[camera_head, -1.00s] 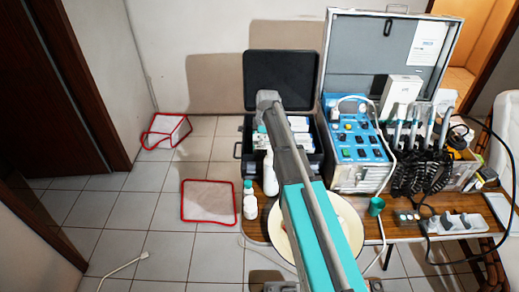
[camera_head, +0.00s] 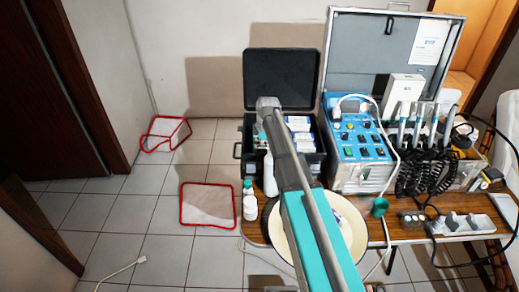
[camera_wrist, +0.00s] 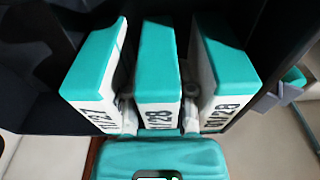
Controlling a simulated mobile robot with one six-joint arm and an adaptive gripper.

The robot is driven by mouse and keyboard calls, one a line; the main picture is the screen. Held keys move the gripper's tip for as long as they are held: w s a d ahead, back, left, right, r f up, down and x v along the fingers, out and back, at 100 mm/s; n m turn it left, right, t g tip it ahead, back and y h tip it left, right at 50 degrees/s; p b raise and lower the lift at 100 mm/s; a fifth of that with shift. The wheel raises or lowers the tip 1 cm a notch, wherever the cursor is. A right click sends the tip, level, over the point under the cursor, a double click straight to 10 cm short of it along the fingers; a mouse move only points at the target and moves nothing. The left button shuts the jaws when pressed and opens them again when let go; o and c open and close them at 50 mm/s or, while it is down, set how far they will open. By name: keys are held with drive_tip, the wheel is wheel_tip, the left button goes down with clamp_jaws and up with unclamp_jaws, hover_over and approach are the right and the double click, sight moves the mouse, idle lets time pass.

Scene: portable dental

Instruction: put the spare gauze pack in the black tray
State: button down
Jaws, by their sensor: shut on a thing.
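Three white packs with teal tops stand in a row in the wrist view: a left pack (camera_wrist: 97,62), a middle pack (camera_wrist: 158,62) and a right pack (camera_wrist: 226,65). Printed codes show on their white sides. My gripper (camera_wrist: 160,112) is shut on the middle pack, with a finger on either side of it. The neighbouring packs stand close beside the fingers. The packs are inside the open black case (camera_head: 310,165). I cannot pick out a separate black tray.
A blue control unit (camera_head: 360,145) stands right of the case, with dental handpieces (camera_head: 425,125) beyond it. White bottles (camera_head: 249,203) stand left of my arm. A pale round bowl (camera_head: 352,220) lies under my arm. A green cup (camera_head: 379,207) and power strip (camera_head: 465,224) are at right.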

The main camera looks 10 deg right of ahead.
drive_tip(key=shift+f, duration=0.2)
drive_tip(key=c, duration=0.7)
unclamp_jaws()
drive_tip(key=shift+r, duration=0.1)
drive_tip(key=shift+c, duration=0.2)
drive_tip(key=shift+r, duration=0.15)
drive_tip(key=r+p, duration=0.4)
drive_tip(key=d+r+p, duration=0.1)
drive_tip(key=r+p, duration=0.7)
drive_tip(key=shift+s+d, duration=0.15)
drive_tip(key=shift+d, duration=0.1)
idle(0.4)
